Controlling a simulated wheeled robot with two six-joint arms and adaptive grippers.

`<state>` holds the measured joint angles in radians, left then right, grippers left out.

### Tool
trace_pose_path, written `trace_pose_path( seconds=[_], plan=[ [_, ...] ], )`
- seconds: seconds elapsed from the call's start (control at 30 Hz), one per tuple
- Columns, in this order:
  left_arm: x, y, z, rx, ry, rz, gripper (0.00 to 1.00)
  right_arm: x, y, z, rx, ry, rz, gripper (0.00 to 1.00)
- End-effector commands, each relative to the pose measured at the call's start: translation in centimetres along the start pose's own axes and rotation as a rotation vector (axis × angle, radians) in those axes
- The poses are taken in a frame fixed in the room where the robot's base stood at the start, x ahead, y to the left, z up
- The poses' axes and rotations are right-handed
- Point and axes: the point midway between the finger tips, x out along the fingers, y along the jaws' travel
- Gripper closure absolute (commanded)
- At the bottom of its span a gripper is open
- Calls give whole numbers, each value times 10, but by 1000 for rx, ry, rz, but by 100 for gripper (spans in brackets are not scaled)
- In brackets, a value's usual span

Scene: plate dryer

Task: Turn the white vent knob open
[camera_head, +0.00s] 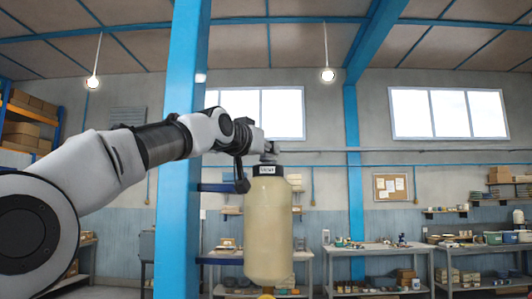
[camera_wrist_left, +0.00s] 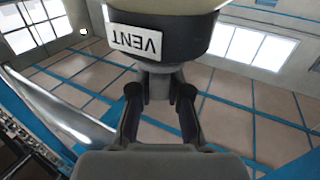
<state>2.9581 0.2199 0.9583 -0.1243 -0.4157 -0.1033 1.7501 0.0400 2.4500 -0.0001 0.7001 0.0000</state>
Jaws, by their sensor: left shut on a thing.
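A cream cylindrical vessel (camera_head: 268,225) hangs or stands upright in the middle of the head view, with a black cap (camera_head: 267,170) bearing a white VENT label. In the left wrist view the label (camera_wrist_left: 133,40) appears upside down on the dark cap (camera_wrist_left: 190,35). A pale grey-white vent knob (camera_wrist_left: 160,82) projects from the cap between my fingers. My left gripper (camera_head: 269,150) is at the top of the cap, and in the wrist view its fingers (camera_wrist_left: 160,108) are closed on the knob from both sides. In the head view the fingers largely hide the knob.
A blue column (camera_head: 181,160) stands behind my left arm. Workbenches (camera_head: 375,248) with small items and shelves (camera_head: 500,185) line the back wall. A yellow part (camera_head: 266,296) shows under the vessel. The space right of the vessel looks clear.

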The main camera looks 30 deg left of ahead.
Motion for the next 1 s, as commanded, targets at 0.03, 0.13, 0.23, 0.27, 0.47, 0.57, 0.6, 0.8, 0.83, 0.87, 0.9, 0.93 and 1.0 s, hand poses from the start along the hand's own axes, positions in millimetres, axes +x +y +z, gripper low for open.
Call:
trace_pose_path(
  seconds=[0.03, 0.13, 0.23, 0.27, 0.47, 0.57, 0.6, 0.8, 0.83, 0.87, 0.9, 0.93, 1.0],
  plan=[
    [1, 2, 3, 6, 1, -32, 100, 6, 0, 0, 0, 0, 0, 60],
    [1, 2, 5, 6, 1, -109, 100, 14, 0, 0, 0, 0, 0, 60],
    [1, 2, 5, 6, 2, -187, 100, 23, 0, 0, 0, 0, 0, 60],
    [1, 2, 5, 5, 2, -210, 100, 26, 0, 0, 0, 0, 0, 60],
    [2, 1, 3, 2, 0, -346, 100, 33, 0, 0, 0, 0, 0, 60],
    [1, 1, 2, 2, -1, -396, 100, 34, 0, 0, 0, 0, 0, 60],
    [2, 1, 2, 1, -1, -413, 100, 34, 0, 0, 0, 0, 0, 60],
    [1, 0, 2, 0, -3, -464, 100, 35, 0, 0, 0, 0, 0, 60],
    [2, 0, 2, 0, -3, -467, 100, 35, 0, 0, 0, 0, 0, 60],
    [2, 0, 2, 0, -3, -470, 100, 35, 0, 0, 0, 0, 0, 60],
    [1, 0, 2, 1, -3, -473, 100, 35, 0, 0, 0, 0, 0, 60],
    [1, 0, 2, 0, -3, -474, 100, 35, 0, 0, 0, 0, 0, 60],
    [1, 0, 2, 0, -3, -475, 100, 35, 0, 0, 0, 0, 0, 60]
  ],
)
